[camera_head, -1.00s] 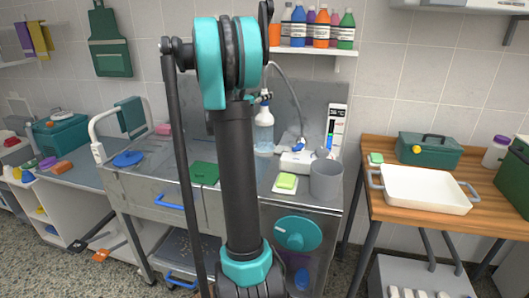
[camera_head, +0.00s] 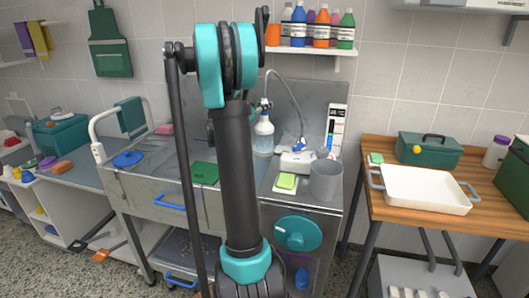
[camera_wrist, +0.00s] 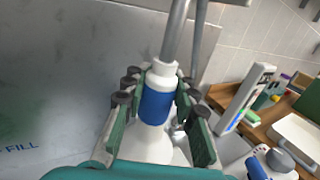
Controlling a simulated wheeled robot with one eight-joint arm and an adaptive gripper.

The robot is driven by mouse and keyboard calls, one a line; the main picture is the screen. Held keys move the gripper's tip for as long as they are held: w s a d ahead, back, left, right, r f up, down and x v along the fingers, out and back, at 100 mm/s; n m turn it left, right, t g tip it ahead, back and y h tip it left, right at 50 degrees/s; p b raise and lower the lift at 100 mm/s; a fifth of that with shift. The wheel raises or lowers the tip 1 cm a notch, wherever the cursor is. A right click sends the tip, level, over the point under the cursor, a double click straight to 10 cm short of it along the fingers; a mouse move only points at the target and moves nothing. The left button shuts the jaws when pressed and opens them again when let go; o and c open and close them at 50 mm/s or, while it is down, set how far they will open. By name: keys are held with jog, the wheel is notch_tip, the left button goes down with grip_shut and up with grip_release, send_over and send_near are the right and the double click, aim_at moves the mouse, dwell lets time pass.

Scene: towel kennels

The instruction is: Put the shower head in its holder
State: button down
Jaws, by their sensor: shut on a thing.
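The shower head (camera_wrist: 157,105), with a white collar and a blue grip, is between the fingers of my gripper (camera_wrist: 160,115) in the wrist view. A grey hose (camera_wrist: 176,32) rises from its collar, and a wider white part shows below the grip. My fingers are closed on the grip from both sides. In the head view my arm hides most of the gripper and the shower head. The grey hose (camera_head: 292,88) arcs right, down to a blue-and-white fitting (camera_head: 301,144) on a white box. I cannot clearly make out the holder.
A pale bottle-shaped thing (camera_head: 263,137) shows just right of my arm. A grey cup (camera_head: 326,181), a yellow-green sponge (camera_head: 287,181) and a white thermometer strip (camera_head: 336,127) are at the steel sink's right side. A white tray (camera_head: 425,191) lies on the wooden table.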

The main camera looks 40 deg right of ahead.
aim_at(262, 119)
jog(key=shift+f, duration=0.25)
jog(key=shift+f, duration=1.5)
jog(key=shift+f, duration=1.15)
